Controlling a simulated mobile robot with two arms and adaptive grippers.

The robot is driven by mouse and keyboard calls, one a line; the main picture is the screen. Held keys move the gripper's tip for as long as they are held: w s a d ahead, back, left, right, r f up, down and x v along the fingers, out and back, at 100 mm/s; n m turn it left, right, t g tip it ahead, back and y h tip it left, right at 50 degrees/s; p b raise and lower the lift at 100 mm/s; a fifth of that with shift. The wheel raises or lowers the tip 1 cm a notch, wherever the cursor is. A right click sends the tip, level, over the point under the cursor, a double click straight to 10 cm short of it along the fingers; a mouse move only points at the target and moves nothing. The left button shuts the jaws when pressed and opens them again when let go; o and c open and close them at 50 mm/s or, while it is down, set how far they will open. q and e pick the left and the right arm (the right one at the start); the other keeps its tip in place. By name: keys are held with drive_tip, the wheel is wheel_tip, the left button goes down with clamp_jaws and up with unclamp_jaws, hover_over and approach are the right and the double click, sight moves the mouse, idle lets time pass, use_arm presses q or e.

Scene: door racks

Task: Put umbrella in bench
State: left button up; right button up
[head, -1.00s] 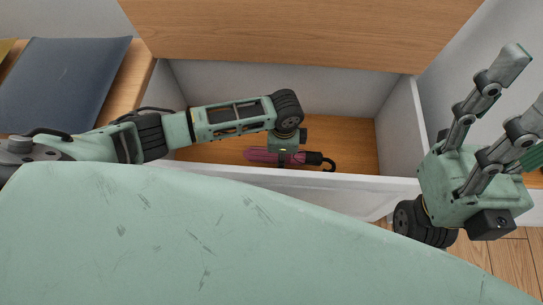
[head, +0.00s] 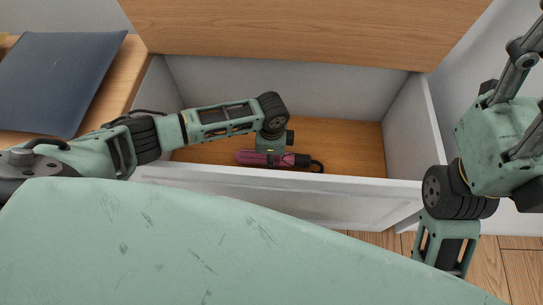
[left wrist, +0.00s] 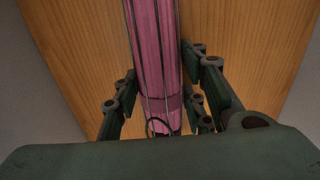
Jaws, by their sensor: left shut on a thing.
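The bench (head: 300,200) is a white box with its wooden lid (head: 300,30) raised and a wooden floor (head: 350,140) inside. The pink umbrella (head: 246,157), with a dark handle and loop at its right end, shows inside the bench opening, close behind the front wall. My left gripper (head: 272,150) reaches down into the bench and is shut on the umbrella. In the left wrist view the umbrella (left wrist: 155,45) lies between the fingers, over the wooden floor. I cannot tell whether it touches the floor. My right gripper (head: 525,100) is at the right edge, fingers apart and empty, tips cut off.
A dark blue cushion (head: 60,85) lies on the wooden bench top to the left. The bench's side walls (head: 412,125) and front wall bound the opening. The bench floor to the right of the umbrella is clear. Wooden room floor (head: 490,265) shows at the lower right.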

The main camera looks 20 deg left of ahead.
use_arm(q)
drive_tip(key=o, duration=1.4)
drive_tip(key=shift+f, duration=0.1)
